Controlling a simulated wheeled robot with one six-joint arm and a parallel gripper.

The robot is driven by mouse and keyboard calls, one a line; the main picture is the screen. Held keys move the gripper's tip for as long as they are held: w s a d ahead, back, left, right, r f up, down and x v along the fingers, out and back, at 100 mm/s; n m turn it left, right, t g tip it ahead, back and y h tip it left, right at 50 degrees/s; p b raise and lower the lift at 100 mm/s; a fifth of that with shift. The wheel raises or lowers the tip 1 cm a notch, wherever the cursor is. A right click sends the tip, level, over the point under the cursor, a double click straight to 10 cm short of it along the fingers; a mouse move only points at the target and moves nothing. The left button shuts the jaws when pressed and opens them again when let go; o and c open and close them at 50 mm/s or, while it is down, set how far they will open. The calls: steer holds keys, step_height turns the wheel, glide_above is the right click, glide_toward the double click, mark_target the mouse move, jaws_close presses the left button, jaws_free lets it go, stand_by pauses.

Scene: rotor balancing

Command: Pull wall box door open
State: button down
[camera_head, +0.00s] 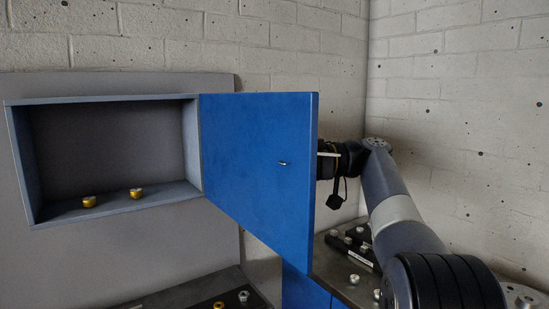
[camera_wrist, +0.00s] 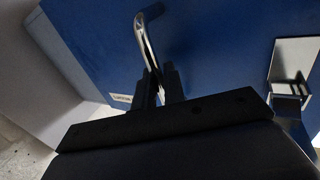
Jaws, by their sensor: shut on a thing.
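The blue wall box door (camera_head: 255,160) stands swung open to the right of the grey wall box (camera_head: 110,99), and the box's inside is exposed. My gripper (camera_wrist: 160,85) is shut on the chrome door handle (camera_wrist: 146,40), with its dark fingers on either side of the bar. The blue door face (camera_wrist: 215,40) fills much of the wrist view. In the head view my gripper is behind the door's right edge and its fingertips are hidden.
Two brass pieces, one on the left (camera_head: 89,201) and one on the right (camera_head: 136,193), sit on the box floor. Below, a dark bench (camera_head: 190,292) and a right-hand worktop (camera_head: 345,285) hold small metal parts. Brick walls close off the back and right.

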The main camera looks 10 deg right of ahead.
steer(key=shift+w, duration=0.1)
steer(key=shift+r, duration=0.1)
steer(key=c, duration=1.6)
jaws_free()
steer(key=shift+d, duration=0.1)
steer(key=shift+w+d+b, duration=0.2)
steer(key=shift+d+b, duration=1.05)
steer(key=shift+d, duration=4)
